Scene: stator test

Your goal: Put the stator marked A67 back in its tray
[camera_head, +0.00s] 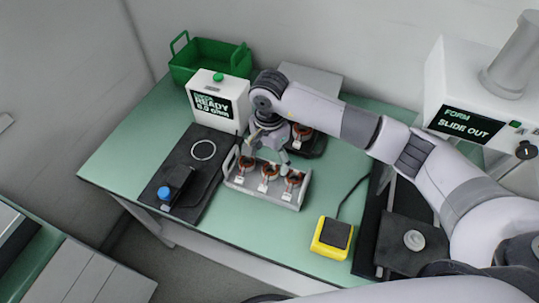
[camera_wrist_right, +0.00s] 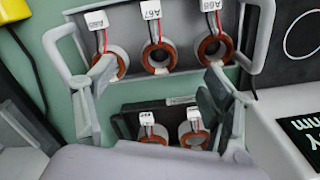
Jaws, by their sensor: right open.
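The stator tagged A67 (camera_wrist_right: 160,57), a copper-coloured ring with a white tag and red and black wires, sits in the middle of the grey handled tray (camera_wrist_right: 181,84). A stator stands on each side of it. In the head view it appears to be the middle stator (camera_head: 268,173) of the grey tray (camera_head: 277,198). My right gripper (camera_head: 268,149) is open and empty, over the tray's far side. In the right wrist view its fingers (camera_wrist_right: 160,78) are spread on either side of A67, apart from it. My left gripper is out of view.
A dark tray (camera_head: 319,149) with at least two stators stands behind, partly hidden by my right arm. A white READY meter (camera_head: 206,110), green crate (camera_head: 207,68), black fixture with blue knob (camera_head: 172,188) and yellow pedal box (camera_head: 332,237) surround it. Front middle table is clear.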

